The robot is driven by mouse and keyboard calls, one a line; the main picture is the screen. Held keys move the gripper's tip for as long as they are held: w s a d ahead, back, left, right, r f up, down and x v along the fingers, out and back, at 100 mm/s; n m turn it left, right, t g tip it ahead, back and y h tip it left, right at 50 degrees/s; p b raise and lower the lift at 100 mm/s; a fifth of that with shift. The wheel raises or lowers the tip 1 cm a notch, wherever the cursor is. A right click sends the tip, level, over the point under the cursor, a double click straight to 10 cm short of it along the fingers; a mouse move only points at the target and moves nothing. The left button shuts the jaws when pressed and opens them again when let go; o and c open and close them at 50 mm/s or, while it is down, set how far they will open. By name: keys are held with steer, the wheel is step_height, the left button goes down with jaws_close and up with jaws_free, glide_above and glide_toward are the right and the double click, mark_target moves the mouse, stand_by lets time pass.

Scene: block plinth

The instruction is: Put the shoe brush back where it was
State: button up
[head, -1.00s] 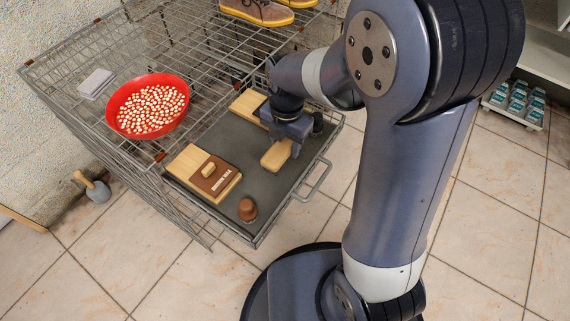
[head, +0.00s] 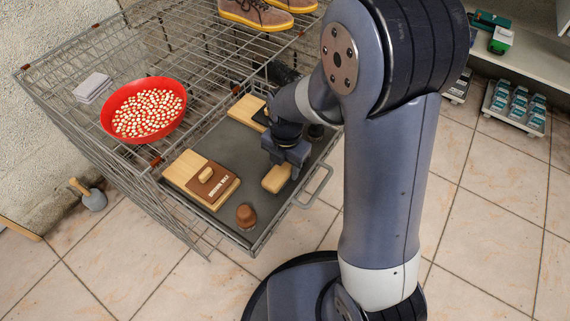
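The shoe brush, seemingly the pale wooden block (head: 277,178), is at the fingertips of my gripper (head: 286,161) in the head view. My gripper points down over the right front part of the grey drawer tray (head: 222,143) and appears shut on the block's far end. The fingertips are partly hidden, and I cannot tell whether the block touches the tray floor. Another pale wooden block (head: 246,108) lies at the back of the tray, partly behind my arm.
A wooden board with a brown labelled piece (head: 211,182) lies at the tray's left. A brown knob-shaped item (head: 246,215) stands at its front corner, and a dark round item (head: 316,131) at the right. A red bowl (head: 181,97) sits on the wire rack.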

steer(key=o, duration=0.4)
step_height(320, 180, up, 12)
steer(key=p, duration=0.4)
steer(key=shift+w+d+r, duration=0.1)
steer(key=shift+w+r, duration=0.05)
steer(key=shift+r, duration=0.05)
